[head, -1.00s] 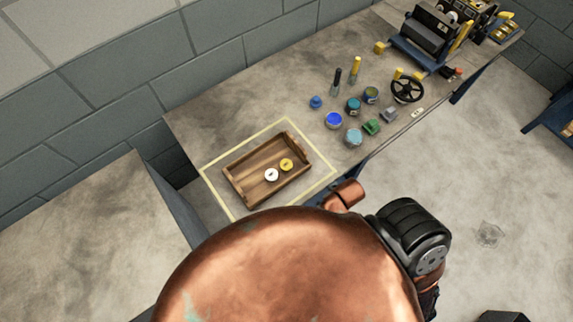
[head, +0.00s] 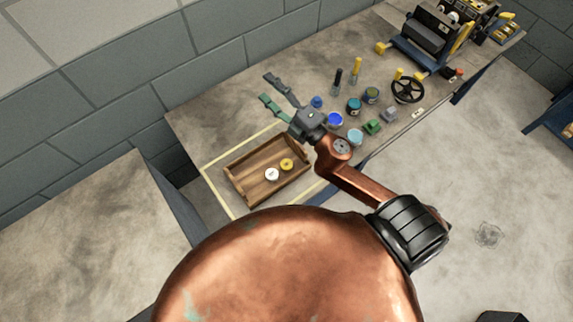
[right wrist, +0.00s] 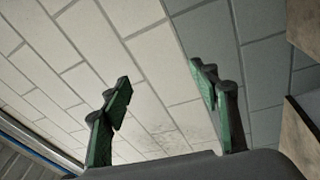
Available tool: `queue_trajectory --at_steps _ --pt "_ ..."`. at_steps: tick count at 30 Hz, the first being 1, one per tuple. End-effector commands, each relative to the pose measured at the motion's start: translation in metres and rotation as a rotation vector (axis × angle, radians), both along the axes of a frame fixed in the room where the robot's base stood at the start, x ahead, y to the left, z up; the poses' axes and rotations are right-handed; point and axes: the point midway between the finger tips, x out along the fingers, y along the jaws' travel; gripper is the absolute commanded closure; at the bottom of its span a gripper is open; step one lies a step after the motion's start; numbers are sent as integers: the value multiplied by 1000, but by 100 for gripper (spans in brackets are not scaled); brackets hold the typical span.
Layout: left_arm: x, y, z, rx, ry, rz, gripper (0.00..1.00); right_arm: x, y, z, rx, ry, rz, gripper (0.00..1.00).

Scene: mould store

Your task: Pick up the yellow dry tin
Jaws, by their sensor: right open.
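I cannot make out a clearly yellow tin. Several small open tins stand right of the tray: a bright blue one (head: 335,120), a teal one (head: 354,106), a light blue one (head: 355,137) and a dark one with olive inside (head: 371,95). A yellow round piece (head: 287,164) lies in the tray, too small to identify. My right gripper (head: 267,88) is open and empty over the table, its fingers pointing to the back left. In the right wrist view its green-padded fingers (right wrist: 160,78) are spread before a block wall. My left gripper is not in view.
The wooden tray (head: 241,190) lies inside a yellow outline and also holds a white round piece (head: 272,174). Two upright tools, a blue knob-like item (head: 317,102), a black handwheel (head: 407,90) and a machine (head: 432,42) stand farther right. The table's back left is bare.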

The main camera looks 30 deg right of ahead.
Motion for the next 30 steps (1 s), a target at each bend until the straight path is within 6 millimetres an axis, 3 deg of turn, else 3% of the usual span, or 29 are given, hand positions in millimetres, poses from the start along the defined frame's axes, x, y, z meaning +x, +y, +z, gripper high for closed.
queue_trajectory --at_steps 1,2,4,6,8,9,11,13,15,18,21,24,30 --pt "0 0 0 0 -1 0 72 -3 36 16 -143 -82 117 44" --pt "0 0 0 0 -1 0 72 -8 58 20 -230 -127 190 44" --pt "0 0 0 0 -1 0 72 -24 105 17 -442 -217 363 44" --pt "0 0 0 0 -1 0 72 -44 141 -3 -663 -283 533 44" --pt "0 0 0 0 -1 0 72 -62 160 -33 -857 -317 678 44" --pt "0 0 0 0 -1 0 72 -72 164 -57 -990 -327 773 44" --pt "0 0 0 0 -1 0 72 -85 159 -97 -1187 -321 908 44" --pt "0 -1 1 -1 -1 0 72 -94 134 -140 -1403 -280 1049 44" --pt "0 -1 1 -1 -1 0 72 -99 99 -175 -1594 -215 1169 44" --pt "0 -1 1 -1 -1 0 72 -100 43 -205 -1806 -100 1291 44" --pt "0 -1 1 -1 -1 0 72 -99 -2 -219 -1940 6 1368 44" --pt "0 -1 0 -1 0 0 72 -99 -27 -224 -2008 70 1406 44" --pt "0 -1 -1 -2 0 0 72 -96 -30 -251 -2024 93 1423 44"
